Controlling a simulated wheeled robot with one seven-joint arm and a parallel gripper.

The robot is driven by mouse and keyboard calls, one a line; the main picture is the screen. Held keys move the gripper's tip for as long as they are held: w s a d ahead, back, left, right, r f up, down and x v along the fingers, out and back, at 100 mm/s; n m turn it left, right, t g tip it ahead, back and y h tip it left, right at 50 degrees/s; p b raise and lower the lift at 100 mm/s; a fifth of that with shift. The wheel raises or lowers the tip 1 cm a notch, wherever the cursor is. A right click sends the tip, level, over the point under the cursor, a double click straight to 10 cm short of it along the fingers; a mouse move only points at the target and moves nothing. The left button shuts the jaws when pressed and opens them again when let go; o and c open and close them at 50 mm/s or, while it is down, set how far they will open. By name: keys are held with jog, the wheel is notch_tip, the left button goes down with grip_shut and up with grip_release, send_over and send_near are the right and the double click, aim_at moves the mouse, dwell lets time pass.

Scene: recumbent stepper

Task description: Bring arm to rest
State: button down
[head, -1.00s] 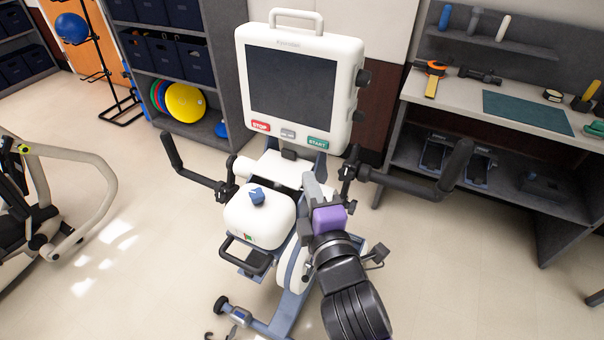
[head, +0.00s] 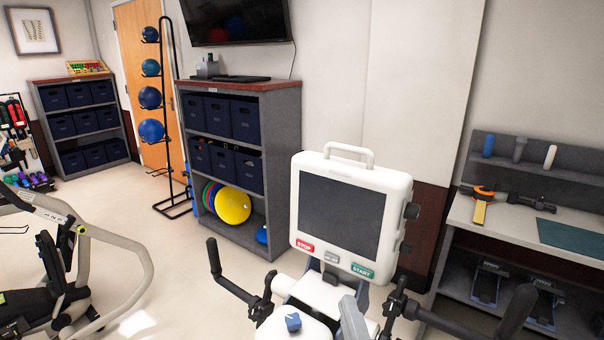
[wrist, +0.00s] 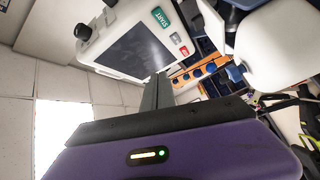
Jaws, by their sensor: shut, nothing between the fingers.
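My gripper (wrist: 158,88) shows in the wrist view as grey fingers together, rising beyond my purple wrist housing. Nothing is held. In the head view only a grey tip of my gripper (head: 352,316) shows at the bottom edge, in front of the stepper's console post. The white console (head: 342,215) has a dark screen, a red STOP and a green START button. It also shows tilted in the wrist view (wrist: 135,45). A blue knob (head: 293,322) sits on the stepper's white housing (head: 285,333). The rest of my arm is out of the head view.
Black handlebars (head: 232,280) flank the console on the left and right (head: 515,312). A shelf unit with bins (head: 250,160) stands behind left. A workbench (head: 510,225) stands right. Another exercise machine (head: 75,270) is at the left. Floor between it and the stepper is clear.

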jog(key=s+d+f+m+g, duration=0.1)
jog(key=s+d+f+m, duration=0.2)
jog(key=s, duration=0.9)
jog(key=s+d+f+m+g+h, duration=0.1)
jog(key=s+d+f+m, duration=0.3)
jog(key=s, duration=0.8)
jog(key=s+d+f+m+g+h, duration=0.1)
jog(key=s+d+f+m+g, duration=0.1)
jog(key=s+d+f+m, duration=0.2)
jog(key=s+m, duration=0.3)
jog(key=s, duration=0.5)
jog(key=shift+d+m, duration=0.3)
jog(key=shift+d, duration=0.05)
jog(key=shift+s+f, duration=0.1)
